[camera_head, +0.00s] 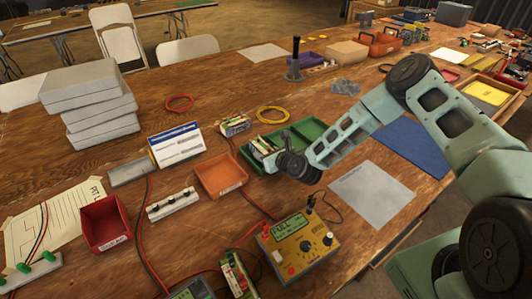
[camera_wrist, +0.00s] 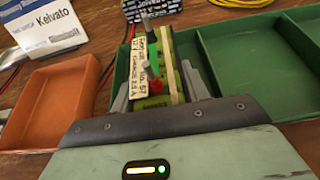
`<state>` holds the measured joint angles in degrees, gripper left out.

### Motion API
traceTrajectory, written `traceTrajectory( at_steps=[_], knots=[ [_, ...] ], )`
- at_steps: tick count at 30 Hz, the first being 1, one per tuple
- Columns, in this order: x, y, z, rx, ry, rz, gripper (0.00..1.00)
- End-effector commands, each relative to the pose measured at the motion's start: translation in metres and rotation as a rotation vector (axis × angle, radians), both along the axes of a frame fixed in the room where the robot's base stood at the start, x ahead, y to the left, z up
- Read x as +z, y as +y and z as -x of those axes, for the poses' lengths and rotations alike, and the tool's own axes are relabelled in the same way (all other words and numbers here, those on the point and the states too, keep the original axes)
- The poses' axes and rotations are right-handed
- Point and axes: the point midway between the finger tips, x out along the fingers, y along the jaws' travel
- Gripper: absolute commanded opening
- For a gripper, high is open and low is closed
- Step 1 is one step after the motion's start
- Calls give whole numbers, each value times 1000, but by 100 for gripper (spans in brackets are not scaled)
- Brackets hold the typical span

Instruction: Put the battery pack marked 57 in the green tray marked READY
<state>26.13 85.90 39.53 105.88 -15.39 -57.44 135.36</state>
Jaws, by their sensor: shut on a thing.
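The battery pack (camera_wrist: 150,75) carries a cream label that appears to read No. 57, with red and black plugs on top. My gripper (camera_wrist: 157,92) is shut on it, with a finger on each side. The pack (camera_head: 261,147) is at the left end of the green tray (camera_head: 308,130), within or just above the left compartment; I cannot tell if it touches the floor. In the wrist view the tray (camera_wrist: 232,66) shows divided compartments. Its READY marking is not visible. In the head view my wrist hides part of the tray's near side.
An orange tray (camera_head: 219,174) stands just left of the green tray. Another battery pack (camera_head: 235,125) lies behind. A white name card (camera_head: 177,145) and a yellow cable coil (camera_head: 272,114) are nearby. A yellow charger (camera_head: 298,246) with cables stands in front.

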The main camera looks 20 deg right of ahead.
Motion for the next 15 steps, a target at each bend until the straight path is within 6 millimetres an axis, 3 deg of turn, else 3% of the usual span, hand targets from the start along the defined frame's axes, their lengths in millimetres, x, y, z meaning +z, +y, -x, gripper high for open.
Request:
traceTrajectory(
  at_steps=[7, 8, 9, 15],
  knots=[
    [-3, 0, -1, -1, -3, -1, 0],
    [-3, 0, 0, 0, 1, 1, 54],
    [-3, 0, 0, 0, 1, 1, 65],
    [-3, 0, 0, 0, 1, 1, 67]
  ],
)
